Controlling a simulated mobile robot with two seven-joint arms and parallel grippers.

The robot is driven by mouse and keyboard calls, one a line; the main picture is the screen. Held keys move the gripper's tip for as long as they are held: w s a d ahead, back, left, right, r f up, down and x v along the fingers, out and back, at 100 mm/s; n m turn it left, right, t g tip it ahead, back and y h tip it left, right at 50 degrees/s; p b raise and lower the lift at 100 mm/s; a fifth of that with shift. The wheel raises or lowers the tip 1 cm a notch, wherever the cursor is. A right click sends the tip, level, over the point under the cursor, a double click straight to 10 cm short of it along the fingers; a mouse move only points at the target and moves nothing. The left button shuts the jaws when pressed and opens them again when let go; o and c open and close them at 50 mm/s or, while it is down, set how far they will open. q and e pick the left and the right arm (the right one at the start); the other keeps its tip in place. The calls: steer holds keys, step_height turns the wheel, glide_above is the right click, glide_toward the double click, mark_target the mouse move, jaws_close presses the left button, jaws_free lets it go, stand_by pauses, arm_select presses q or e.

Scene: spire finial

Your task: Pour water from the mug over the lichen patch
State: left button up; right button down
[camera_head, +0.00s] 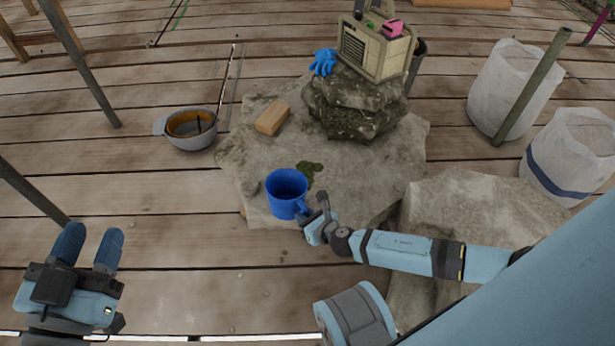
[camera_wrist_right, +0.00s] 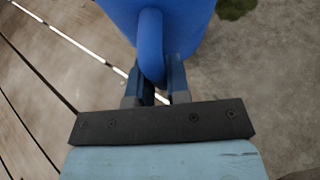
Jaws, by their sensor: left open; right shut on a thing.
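The blue mug (camera_head: 287,190) is upright near the front left part of the flat stone slab, with its open top facing the head camera. My right gripper (camera_head: 312,219) is shut on the mug's handle; the right wrist view also shows the mug (camera_wrist_right: 180,20) with its handle between the fingers (camera_wrist_right: 155,85). I cannot tell whether the mug touches the stone or what is inside it. The dark green lichen patch (camera_head: 309,170) lies on the stone just behind and right of the mug, partly hidden by it. My left gripper (camera_head: 92,245) is open and empty at the lower left.
A tan block (camera_head: 272,119) lies on the slab (camera_head: 375,190). Behind it, stacked rocks (camera_head: 355,110) carry a beige radio-like box (camera_head: 375,48) and a blue glove (camera_head: 323,62). White bags (camera_head: 515,85) and a pole stand right.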

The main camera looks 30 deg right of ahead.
mark_target(303, 199)
steer(key=shift+w+d+r+m, duration=0.2)
steer(key=shift+d+m, duration=0.05)
steer(key=shift+m, duration=0.15)
steer(key=shift+w+d+r+g+y+p, duration=0.15)
steer(key=shift+r+g+y+p, duration=0.2)
steer(key=shift+r+p, duration=0.35)
steer(key=r+m+p, duration=0.1)
steer(key=w+d+r+m+g+y+p, duration=0.1)
steer(key=p, duration=0.1)
steer(key=shift+d+r+g, duration=0.1)
steer(key=shift+d+g, duration=0.15)
steer(key=shift+w+d+r, duration=0.1)
steer(key=shift+w, duration=0.05)
arm_select(q)
steer(key=s+n, duration=0.1)
steer(key=s+d+n+g, duration=0.1)
steer(key=n, duration=0.1)
steer(key=shift+d+f+g+y, duration=0.15)
steer(key=shift+f+g+y, duration=0.15)
steer(key=shift+f+y, duration=0.1)
steer(key=shift+r, duration=0.15)
arm_select(e)
steer(key=shift+w+d+m+y, duration=0.2)
steer(key=shift+d+m+y, duration=0.05)
steer(key=shift+m, duration=0.05)
